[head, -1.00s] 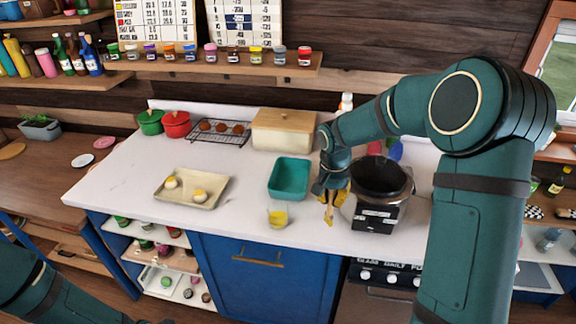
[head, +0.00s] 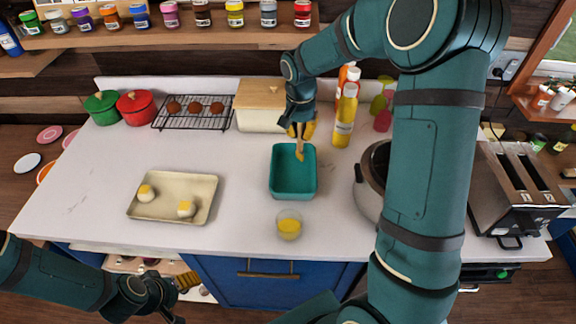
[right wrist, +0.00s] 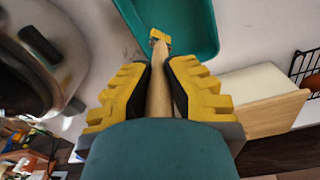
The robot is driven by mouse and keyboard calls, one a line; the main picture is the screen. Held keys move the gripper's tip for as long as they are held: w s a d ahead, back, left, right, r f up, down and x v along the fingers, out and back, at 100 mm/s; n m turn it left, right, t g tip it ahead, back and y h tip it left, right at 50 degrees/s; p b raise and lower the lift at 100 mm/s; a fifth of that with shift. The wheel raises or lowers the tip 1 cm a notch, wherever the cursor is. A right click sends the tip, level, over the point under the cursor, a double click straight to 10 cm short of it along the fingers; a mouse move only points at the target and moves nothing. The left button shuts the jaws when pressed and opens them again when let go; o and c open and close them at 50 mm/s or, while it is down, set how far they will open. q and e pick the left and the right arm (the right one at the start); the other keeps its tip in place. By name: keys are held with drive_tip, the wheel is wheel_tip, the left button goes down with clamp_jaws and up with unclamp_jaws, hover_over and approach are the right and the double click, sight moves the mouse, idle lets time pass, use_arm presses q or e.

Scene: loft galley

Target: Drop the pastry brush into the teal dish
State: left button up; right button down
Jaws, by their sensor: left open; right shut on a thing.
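The teal dish (head: 292,190) stands on the white counter, right of its middle. My right gripper (head: 300,132) is over the dish's far edge, shut on the pastry brush (head: 300,152). The brush hangs down, its bristle end over the dish. In the right wrist view the yellow fingers (right wrist: 160,85) hold the wooden handle (right wrist: 158,95), and the bristle tip shows against the dish (right wrist: 195,25). I cannot tell how high the tip is. My left gripper (head: 172,305) is low at the front left, below the counter edge, open and empty.
A beige tray (head: 172,216) with two yellow-topped buns lies left of the dish. A glass of yellow liquid (head: 289,224) stands just in front of it. A bread box (head: 260,118), yellow bottle (head: 345,118) and cooling rack (head: 195,123) are behind. A cooker (head: 372,170) stands to the right.

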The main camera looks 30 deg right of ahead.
sight(300, 149)
drive_tip(key=shift+s+f+b, duration=0.2)
drive_tip(key=shift+f+b, duration=0.25)
drive_tip(key=shift+f, duration=0.3)
wheel_tip(300, 149, down, 4)
drive_tip(key=b, duration=0.3)
drive_tip(key=shift+w+f, duration=0.1)
drive_tip(key=shift+f, duration=0.1)
drive_tip(key=c, duration=1.1)
unclamp_jaws()
drive_tip(key=shift+o, duration=0.2)
drive_tip(key=shift+r, duration=0.2)
drive_tip(key=r, duration=1.1)
drive_tip(key=shift+a+r, duration=0.25)
drive_tip(key=shift+r, duration=0.15)
